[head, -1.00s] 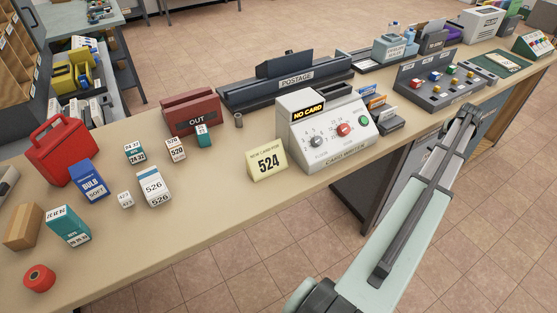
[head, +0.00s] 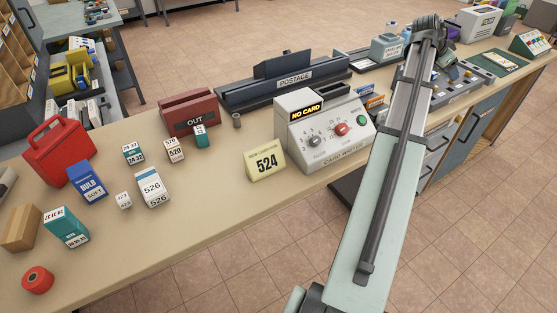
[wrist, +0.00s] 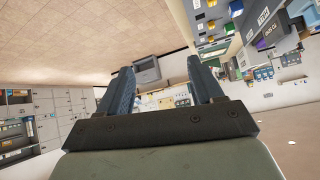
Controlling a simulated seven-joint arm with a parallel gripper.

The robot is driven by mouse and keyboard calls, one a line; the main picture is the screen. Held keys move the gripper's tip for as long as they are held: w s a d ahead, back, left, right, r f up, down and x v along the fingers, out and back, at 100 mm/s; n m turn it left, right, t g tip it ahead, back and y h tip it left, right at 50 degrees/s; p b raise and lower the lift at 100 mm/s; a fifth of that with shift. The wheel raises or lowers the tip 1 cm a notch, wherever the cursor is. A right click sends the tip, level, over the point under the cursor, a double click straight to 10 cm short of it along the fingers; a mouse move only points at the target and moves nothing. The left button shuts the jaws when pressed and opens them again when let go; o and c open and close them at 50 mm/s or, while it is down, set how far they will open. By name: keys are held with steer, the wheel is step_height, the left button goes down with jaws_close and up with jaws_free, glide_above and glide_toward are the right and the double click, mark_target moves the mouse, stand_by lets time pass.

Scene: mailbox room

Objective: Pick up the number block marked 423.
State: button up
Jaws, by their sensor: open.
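The small white number block marked 423 (head: 124,200) stands on the counter at the left in the head view, just left of the larger white and blue box marked 526 (head: 152,187). Its print is small and hard to read. My gripper (wrist: 160,88) is open and empty in the wrist view, its two fingers spread apart and pointing out into the room. In the head view my arm reaches up over the right part of the counter, far from the block. The block does not show in the wrist view.
Near the block stand a blue BULB box (head: 88,183), a block marked 520 (head: 174,150) and a teal block (head: 200,136). The yellow 524 sign (head: 265,161) and card writer (head: 325,122) stand between them and my arm.

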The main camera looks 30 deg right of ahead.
steer(key=w+a+r+m+g+h, duration=0.1)
steer(key=w+a+r+m, duration=0.15)
steer(key=a+r, duration=0.4)
steer(key=w+a+r+m+g+h, duration=0.1)
steer(key=w+a+r+m+g, duration=0.2)
steer(key=a, duration=0.6)
steer(key=w+a+f+n+t+y, duration=0.1)
steer(key=w+a+f+t+y, duration=0.15)
steer(key=w+a, duration=0.7)
steer(key=w+a+f+n+t+y, duration=0.15)
steer(key=w+a+f, duration=0.3)
steer(key=a, duration=0.95)
steer(key=w+a+f+n+t+y, duration=0.1)
steer(key=w+a+f+t, duration=0.15)
steer(key=w+a, duration=0.7)
steer(key=n+g+y, duration=0.1)
steer(key=n+y, duration=0.5)
glide_toward(122, 197)
steer(key=shift+d+f, duration=0.1)
steer(key=shift+f, duration=5.5)
